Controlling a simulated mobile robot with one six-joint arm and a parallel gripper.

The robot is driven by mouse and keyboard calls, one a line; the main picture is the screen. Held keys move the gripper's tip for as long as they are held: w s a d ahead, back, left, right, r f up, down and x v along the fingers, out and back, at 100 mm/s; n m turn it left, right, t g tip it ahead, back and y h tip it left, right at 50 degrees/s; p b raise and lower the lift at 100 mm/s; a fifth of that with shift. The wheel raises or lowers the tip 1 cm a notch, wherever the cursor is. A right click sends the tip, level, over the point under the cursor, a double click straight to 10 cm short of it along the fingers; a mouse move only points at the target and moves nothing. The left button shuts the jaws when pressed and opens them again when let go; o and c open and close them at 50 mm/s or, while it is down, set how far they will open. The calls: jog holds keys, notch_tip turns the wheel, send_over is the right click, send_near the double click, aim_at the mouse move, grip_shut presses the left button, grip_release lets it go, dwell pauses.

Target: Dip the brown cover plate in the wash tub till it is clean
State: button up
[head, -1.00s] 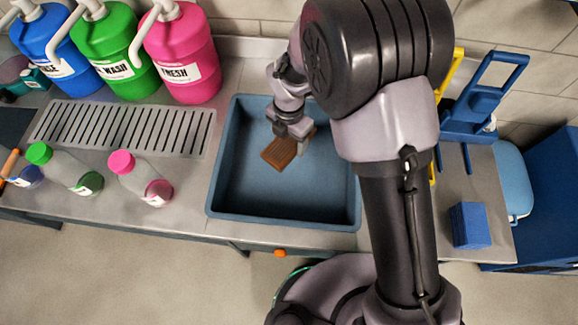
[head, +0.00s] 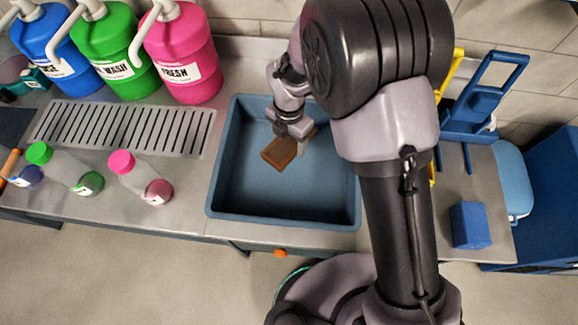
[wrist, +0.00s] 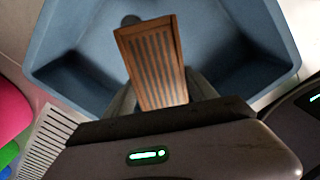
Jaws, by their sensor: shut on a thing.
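The brown cover plate (head: 279,153) is held by my gripper (head: 300,140) over the blue wash tub (head: 285,217). In the wrist view the cover plate (wrist: 153,62) shows a brown frame with grey slots, and its near end sits between the fingers. The gripper is shut on it. The tub (wrist: 275,40) surrounds the plate in the wrist view, with a dark round spot, perhaps a drain, behind the plate's far end. I cannot tell whether the plate touches any liquid. My arm hides the tub's right side in the head view.
Blue, green (head: 118,50) and pink (head: 182,55) jugs stand back left behind a slotted drain grate (head: 120,128). Several small bottles lie in front of it. A blue sponge-like block (head: 470,225) and a blue rack (head: 480,100) are at right.

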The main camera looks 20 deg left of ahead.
jog(key=shift+r, duration=0.1)
dwell(0.4)
notch_tip(320, 180, up, 4)
jog(key=p, duration=0.3)
jog(key=shift+p, duration=0.35)
